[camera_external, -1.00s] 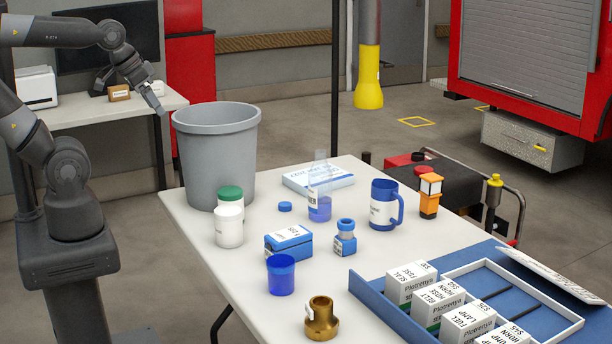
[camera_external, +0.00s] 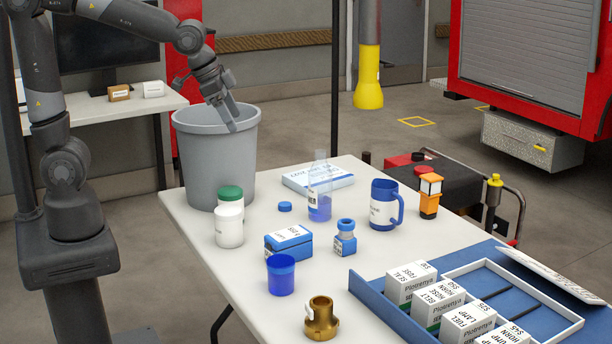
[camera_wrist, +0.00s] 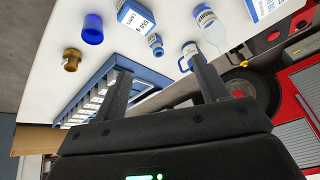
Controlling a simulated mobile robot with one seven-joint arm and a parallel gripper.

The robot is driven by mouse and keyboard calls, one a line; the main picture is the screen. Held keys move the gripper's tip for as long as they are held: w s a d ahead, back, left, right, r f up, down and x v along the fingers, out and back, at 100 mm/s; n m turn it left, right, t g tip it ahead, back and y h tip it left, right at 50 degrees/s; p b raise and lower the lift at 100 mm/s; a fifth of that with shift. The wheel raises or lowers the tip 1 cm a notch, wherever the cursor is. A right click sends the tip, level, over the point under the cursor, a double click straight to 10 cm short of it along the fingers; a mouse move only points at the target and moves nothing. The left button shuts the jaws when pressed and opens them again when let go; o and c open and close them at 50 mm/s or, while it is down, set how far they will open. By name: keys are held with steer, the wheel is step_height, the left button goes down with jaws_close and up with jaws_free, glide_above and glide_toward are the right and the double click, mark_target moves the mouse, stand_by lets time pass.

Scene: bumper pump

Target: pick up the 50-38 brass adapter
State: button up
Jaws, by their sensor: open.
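The brass adapter (camera_external: 321,319) stands on the white table near its front edge, in the lower middle of the external view. It is a gold-brown fitting with a wide base and a narrower neck. In the wrist view the brass adapter (camera_wrist: 71,60) lies at the left, beside the blue cup. My gripper (camera_external: 231,125) is over the grey bin at the back left of the table, well away from the adapter. In the wrist view my gripper (camera_wrist: 158,82) has its two fingers wide apart with nothing between them.
A blue cup (camera_external: 281,275) stands just behind the adapter. A blue tray (camera_external: 400,318) with several white boxes lies to the right. The grey bin (camera_external: 215,160) is tall.

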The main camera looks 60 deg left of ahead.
steer(key=w+d+f+m+h, duration=0.1)
steer(key=w+d+f+m, duration=0.25)
steer(key=d, duration=0.75)
steer(key=m+g+h, duration=0.2)
steer(key=m+g, duration=0.1)
steer(key=m, duration=0.1)
glide_toward(320, 301)
steer(key=x, duration=0.4)
steer(key=shift+s+d, duration=0.1)
steer(key=shift+d, duration=0.25)
steer(key=shift+a+x, duration=0.15)
steer(key=shift+x, duration=1.45)
steer(key=shift+a+x, duration=0.15)
steer(key=shift+x, duration=1.45)
steer(key=shift+f, duration=0.1)
steer(key=shift+c, duration=0.4)
steer(key=c, duration=1.3)
